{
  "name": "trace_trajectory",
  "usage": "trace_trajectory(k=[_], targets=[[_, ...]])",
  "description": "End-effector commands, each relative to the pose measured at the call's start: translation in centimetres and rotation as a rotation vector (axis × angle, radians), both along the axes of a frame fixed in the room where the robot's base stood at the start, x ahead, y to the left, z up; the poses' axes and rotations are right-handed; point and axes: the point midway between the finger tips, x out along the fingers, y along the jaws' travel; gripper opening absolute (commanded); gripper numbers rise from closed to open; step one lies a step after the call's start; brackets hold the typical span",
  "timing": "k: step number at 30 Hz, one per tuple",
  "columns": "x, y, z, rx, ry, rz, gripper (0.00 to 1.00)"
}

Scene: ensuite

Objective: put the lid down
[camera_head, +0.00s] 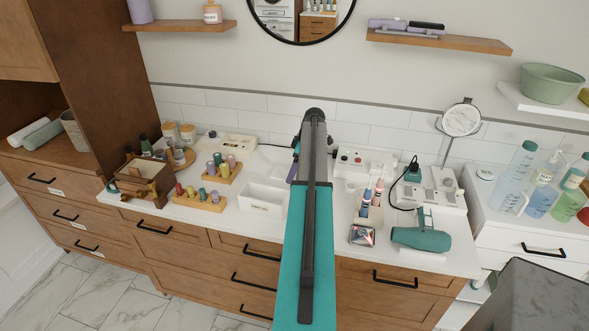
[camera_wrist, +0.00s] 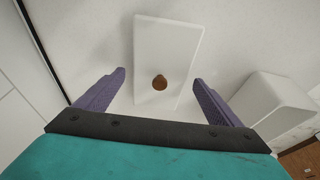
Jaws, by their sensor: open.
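The lid (camera_wrist: 168,45) is a flat white rectangular plate with a round brown knob (camera_wrist: 160,83), seen in the wrist view. It appears to lie flat on the pale countertop. My gripper (camera_wrist: 159,77) is open, with its purple fingers apart on either side of the knob. I cannot tell the height of the fingers above the lid, and neither finger visibly touches the knob. In the head view my arm hides most of the gripper, and I cannot clearly make out the lid there.
An open white box (camera_head: 262,197) stands left of my arm. Wooden racks of bottles (camera_head: 199,202) and a wooden caddy (camera_head: 141,182) are further left. A teal hair dryer (camera_head: 421,239) and a white device (camera_head: 436,190) with a black cable are right. Wall shelves (camera_head: 440,40) hang above.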

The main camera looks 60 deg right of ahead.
Motion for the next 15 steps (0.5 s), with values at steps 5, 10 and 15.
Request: trace_trajectory(k=[5,10,15], targets=[[0.0,0.0,0.4,0.000,0.000,0.000,0.88],[-0.4,-0.2,1.5,-0.002,-0.001,-0.001,0.88],[-0.9,-0.3,3.3,-0.003,-0.001,-0.001,0.88]])
